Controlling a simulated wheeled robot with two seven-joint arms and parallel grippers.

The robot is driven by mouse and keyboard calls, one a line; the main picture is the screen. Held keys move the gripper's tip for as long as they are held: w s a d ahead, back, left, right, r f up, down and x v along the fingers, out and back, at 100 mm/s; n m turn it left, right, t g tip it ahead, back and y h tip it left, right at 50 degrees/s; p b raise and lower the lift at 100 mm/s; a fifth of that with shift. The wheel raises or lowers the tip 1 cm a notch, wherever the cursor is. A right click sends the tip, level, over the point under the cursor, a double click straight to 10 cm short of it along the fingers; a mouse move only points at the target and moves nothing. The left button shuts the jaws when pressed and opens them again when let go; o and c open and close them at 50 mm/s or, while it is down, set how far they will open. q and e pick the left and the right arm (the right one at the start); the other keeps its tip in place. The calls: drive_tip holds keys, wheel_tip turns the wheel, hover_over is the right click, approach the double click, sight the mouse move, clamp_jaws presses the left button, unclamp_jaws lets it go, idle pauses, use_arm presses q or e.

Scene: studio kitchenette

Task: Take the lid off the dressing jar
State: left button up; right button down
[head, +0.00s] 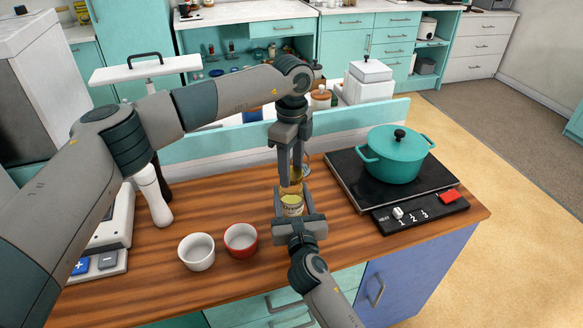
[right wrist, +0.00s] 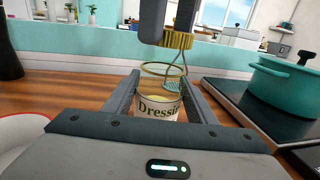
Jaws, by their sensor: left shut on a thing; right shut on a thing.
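The dressing jar (right wrist: 158,109) is clear glass with a cream "Dressing" label. It stands upright near the middle of the counter, and its label also shows in the head view (head: 292,207). My right gripper (right wrist: 160,88) is shut on the jar body, one finger on each side. The gold ribbed lid (right wrist: 178,41) is above the jar, with a visible gap between it and the glass rim (right wrist: 163,69). My left gripper (head: 291,172) points down from above and is shut on the lid. In the head view its fingers largely hide the lid.
A teal pot (head: 398,158) stands on the black hob (head: 345,170) to the right. A white cup (head: 196,253) and a red cup (head: 241,240) stand front left. A white mill (head: 154,196) stands farther left. A thin wire shape behind the jar is unclear.

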use_arm(q)
drive_tip(key=shift+r, duration=1.95)
use_arm(e)
drive_tip(key=c, duration=0.7)
unclamp_jaws()
use_arm(q)
drive_tip(key=shift+f+b, duration=0.35)
use_arm(e)
drive_tip(key=s, duration=0.4)
drive_tip(key=s+d, duration=0.1)
drive_tip(key=s, duration=0.6)
drive_tip(key=shift+s+d, duration=0.4)
